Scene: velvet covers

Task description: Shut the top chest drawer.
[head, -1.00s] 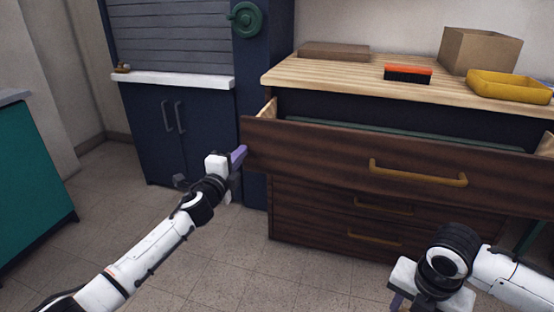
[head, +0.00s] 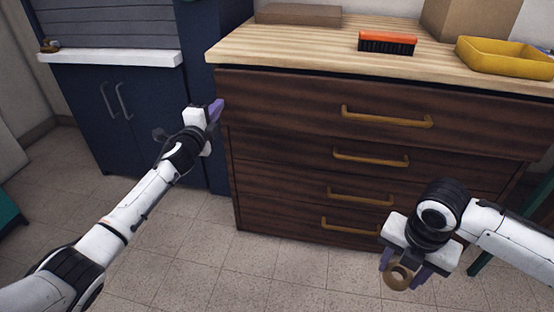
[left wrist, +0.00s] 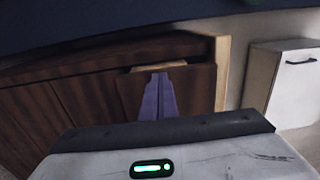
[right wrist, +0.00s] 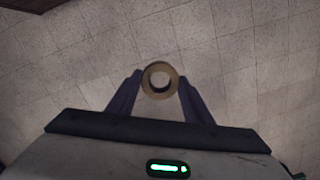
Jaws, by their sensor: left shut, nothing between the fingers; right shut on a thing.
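The top chest drawer (head: 300,105) has a dark wood front and a brass-coloured handle (head: 386,118). It is nearly in; its front seems to stand slightly proud of the drawers below, and its inside is hidden. My left gripper (head: 216,110) is shut and empty at the left end of this front. In the left wrist view its purple fingers (left wrist: 160,95) are together against or just before dark wood; contact is unclear. My right gripper (head: 404,275) is shut on a tan ring (head: 390,284), also seen in the right wrist view (right wrist: 159,67), low before the chest.
On the chest's pale wood top (head: 290,42) are an orange brush (head: 387,43), a yellow tray (head: 505,58), a cardboard box (head: 470,20) and a flat brown box (head: 298,14). A blue cabinet (head: 130,120) stands left. The floor before the chest is clear.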

